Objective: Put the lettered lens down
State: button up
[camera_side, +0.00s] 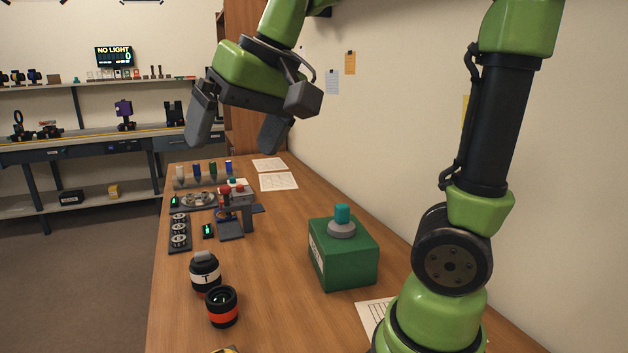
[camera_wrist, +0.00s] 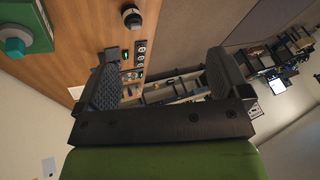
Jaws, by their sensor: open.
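The lettered lens (camera_side: 205,273), black with a white band marked T, stands upright on the wooden table at the near left. A second black lens (camera_side: 222,307) with an orange-red band stands close in front of it. My gripper (camera_side: 231,145) is open and empty, high above the table and well apart from both lenses. In the wrist view my gripper (camera_wrist: 163,66) shows its two fingers wide apart with nothing held between them. A dark round lens (camera_wrist: 131,17) shows near the top of that view; I cannot tell which one it is.
A green box (camera_side: 343,254) with a teal-topped knob stands to the right. A black tray (camera_side: 179,233) of round metal parts, a small stand (camera_side: 230,225) and several coloured bottles (camera_side: 212,169) lie farther back. The table between the lenses and the green box is clear.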

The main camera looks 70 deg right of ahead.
jog(key=s+a+f+n+t, duration=0.1)
jog(key=s+f, duration=0.3)
jog(key=s, duration=0.6)
jog(key=shift+s+a+t+y, duration=0.35)
jog(key=shift+a+t+y, duration=0.05)
jog(key=shift+a+t, duration=0.2)
